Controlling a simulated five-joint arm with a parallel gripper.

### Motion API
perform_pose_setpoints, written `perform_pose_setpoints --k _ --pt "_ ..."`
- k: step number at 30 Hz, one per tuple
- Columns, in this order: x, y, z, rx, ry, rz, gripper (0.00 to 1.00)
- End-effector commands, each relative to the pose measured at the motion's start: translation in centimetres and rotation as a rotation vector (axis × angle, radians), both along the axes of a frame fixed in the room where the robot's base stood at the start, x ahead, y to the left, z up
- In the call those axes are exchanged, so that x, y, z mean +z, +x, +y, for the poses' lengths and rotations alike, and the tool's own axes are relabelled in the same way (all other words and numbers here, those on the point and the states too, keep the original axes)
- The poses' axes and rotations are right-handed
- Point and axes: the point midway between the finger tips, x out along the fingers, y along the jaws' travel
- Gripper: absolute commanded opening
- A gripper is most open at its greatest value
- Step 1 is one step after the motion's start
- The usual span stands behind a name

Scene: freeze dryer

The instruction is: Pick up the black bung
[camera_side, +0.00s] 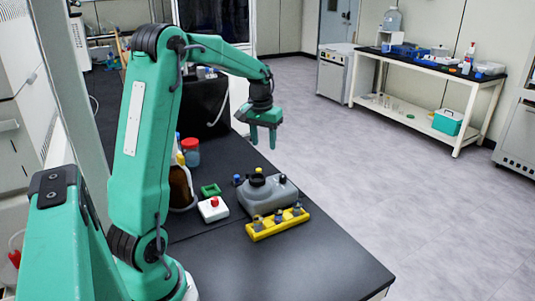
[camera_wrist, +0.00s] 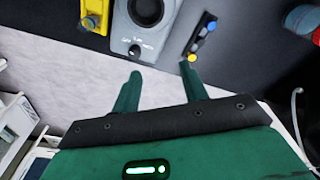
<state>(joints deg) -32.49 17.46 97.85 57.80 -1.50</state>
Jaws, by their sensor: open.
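My gripper (camera_side: 263,137) is open and empty, raised above the far part of the black bench with its fingers pointing down. In the wrist view its two green fingers (camera_wrist: 157,72) are apart with nothing between them. A narrow dark rack (camera_wrist: 196,47) holds small bungs; a yellow bung (camera_wrist: 191,57) and a blue bung (camera_wrist: 211,27) show clearly. I cannot pick out the black bung with certainty against the dark rack. In the side view the grey mixer hides most of this rack; a yellow top (camera_side: 259,170) and a blue one (camera_side: 238,180) show.
The grey mixer (camera_side: 273,197) with a black cup stands between the rack and a yellow vial block (camera_side: 260,233). A white box (camera_side: 213,211) with a red knob, a green frame (camera_side: 210,190) and a brown bottle (camera_side: 181,187) stand left. The bench front is clear.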

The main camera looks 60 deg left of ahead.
Motion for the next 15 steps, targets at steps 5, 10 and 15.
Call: perform_pose_setpoints --k 5,10,15 --pt "-3.4 0.2 4.6 0.078 -0.029 0.041 0.44" --pt "-6.4 -0.1 8.2 0.141 -0.053 0.072 0.44" --pt "-8.3 -0.6 10.5 0.181 -0.069 0.089 0.44"
